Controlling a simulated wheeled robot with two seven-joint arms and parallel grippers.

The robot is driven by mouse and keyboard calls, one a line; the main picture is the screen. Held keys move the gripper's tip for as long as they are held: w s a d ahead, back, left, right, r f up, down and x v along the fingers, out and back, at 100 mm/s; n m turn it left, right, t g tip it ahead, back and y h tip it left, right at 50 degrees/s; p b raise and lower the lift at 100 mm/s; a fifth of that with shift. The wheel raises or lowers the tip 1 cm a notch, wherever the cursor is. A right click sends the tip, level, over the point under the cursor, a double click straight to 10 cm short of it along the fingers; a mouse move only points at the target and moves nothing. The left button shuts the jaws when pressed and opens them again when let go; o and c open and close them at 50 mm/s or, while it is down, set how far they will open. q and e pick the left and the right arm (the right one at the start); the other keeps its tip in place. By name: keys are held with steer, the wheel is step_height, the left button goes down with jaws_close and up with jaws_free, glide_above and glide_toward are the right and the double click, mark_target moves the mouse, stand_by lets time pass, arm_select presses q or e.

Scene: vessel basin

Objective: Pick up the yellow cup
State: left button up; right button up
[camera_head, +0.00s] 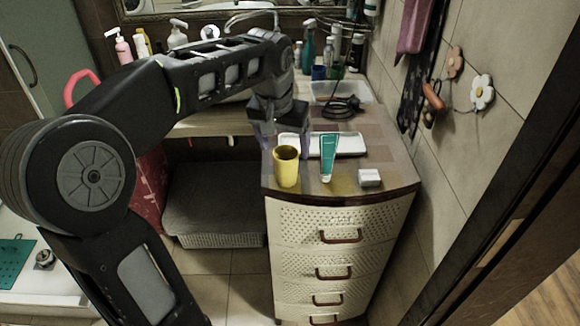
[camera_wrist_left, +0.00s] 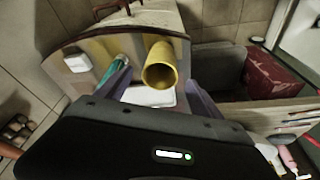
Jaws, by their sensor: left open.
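The yellow cup (camera_head: 287,168) stands upright near the front left edge of the drawer unit's top. In the left wrist view the cup (camera_wrist_left: 159,72) shows its open mouth, ahead of and between my fingers, nearer the right one. My left gripper (camera_head: 281,138) is open and empty, above and just behind the cup in the head view. Its two fingers also show in the left wrist view (camera_wrist_left: 155,88), apart on either side of the cup. I cannot tell how far the fingertips are from the cup. My right gripper is in neither view.
A green tube (camera_head: 328,158) stands right of the cup, close to one finger in the wrist view. A white tray (camera_head: 350,145) lies behind it. A small white box (camera_head: 369,178) is at the right. A dark coiled cable (camera_head: 340,107) lies farther back.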

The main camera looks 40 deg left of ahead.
arm_select(q)
steer(key=shift+x, duration=1.35)
steer(key=shift+f, duration=0.1)
steer(key=p+x, duration=0.1)
steer(key=x, duration=0.4)
steer(key=shift+p, duration=0.3)
steer(key=c, duration=1.4)
step_height(320, 180, up, 10)
steer(key=shift+r+b, duration=0.1)
steer(key=shift+b, duration=0.4)
